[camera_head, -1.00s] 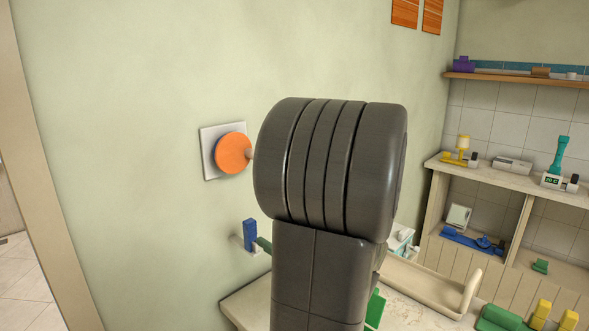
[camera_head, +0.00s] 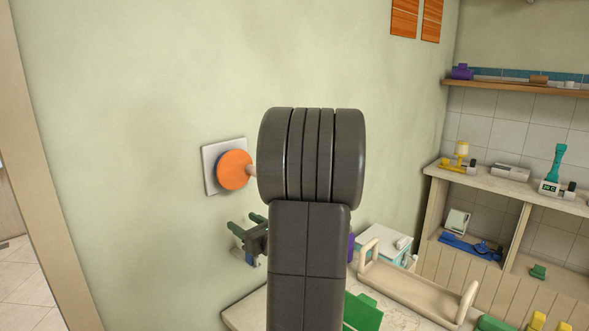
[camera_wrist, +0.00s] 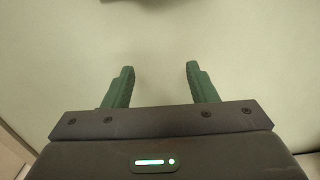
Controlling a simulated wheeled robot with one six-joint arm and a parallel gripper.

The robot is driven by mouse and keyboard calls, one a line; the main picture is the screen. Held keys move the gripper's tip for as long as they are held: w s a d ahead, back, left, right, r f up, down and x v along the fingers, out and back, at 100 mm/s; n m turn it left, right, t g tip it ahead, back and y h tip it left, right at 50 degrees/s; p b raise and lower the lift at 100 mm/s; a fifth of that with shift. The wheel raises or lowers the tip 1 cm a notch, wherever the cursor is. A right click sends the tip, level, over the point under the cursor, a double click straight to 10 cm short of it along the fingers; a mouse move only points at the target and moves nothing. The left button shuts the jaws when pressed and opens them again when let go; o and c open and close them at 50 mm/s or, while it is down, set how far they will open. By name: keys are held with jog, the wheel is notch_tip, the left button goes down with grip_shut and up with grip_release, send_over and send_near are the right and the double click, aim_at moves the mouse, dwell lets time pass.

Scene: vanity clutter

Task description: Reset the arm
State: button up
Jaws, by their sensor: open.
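My gripper (camera_head: 245,225) has green fingers and shows left of my dark arm in the head view, close to the pale green wall. In the wrist view my gripper (camera_wrist: 159,86) has its two fingers spread apart with nothing between them.
An orange disc (camera_head: 234,170) on a grey wall plate (camera_head: 209,174) is just left of my arm. A counter below holds a beige tray (camera_head: 415,289), a white box (camera_head: 385,243) and green items (camera_head: 362,312). Shelves (camera_head: 512,187) stand at right. The upper left wall is bare.

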jog(key=shift+r+p, duration=1.2)
jog(key=shift+r, duration=0.05)
